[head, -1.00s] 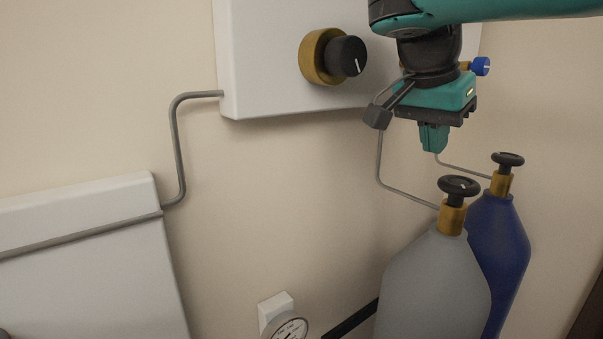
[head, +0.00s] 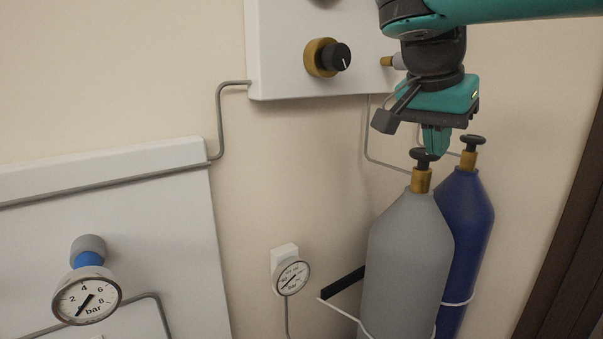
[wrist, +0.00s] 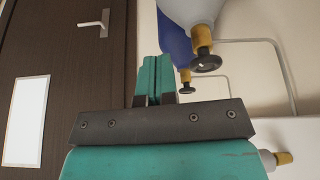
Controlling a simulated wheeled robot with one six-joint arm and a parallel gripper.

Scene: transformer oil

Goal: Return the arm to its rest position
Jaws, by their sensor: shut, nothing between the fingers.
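My gripper (head: 436,141) is teal and black and hangs pointing down at the upper right of the head view. Its fingers are shut with nothing between them. In the head view it overlaps the tops of the grey gas cylinder (head: 403,245) and the blue gas cylinder (head: 468,215); I cannot tell whether anything touches. In the wrist view the shut fingers (wrist: 152,75) point up the picture, left of the blue cylinder (wrist: 174,40) and its black valve knob.
A white panel with a black and brass knob (head: 329,57) is on the wall behind my gripper. A pressure gauge (head: 87,295) is at lower left, and a smaller gauge (head: 291,276) is beside the grey cylinder. A dark door (wrist: 70,70) shows in the wrist view.

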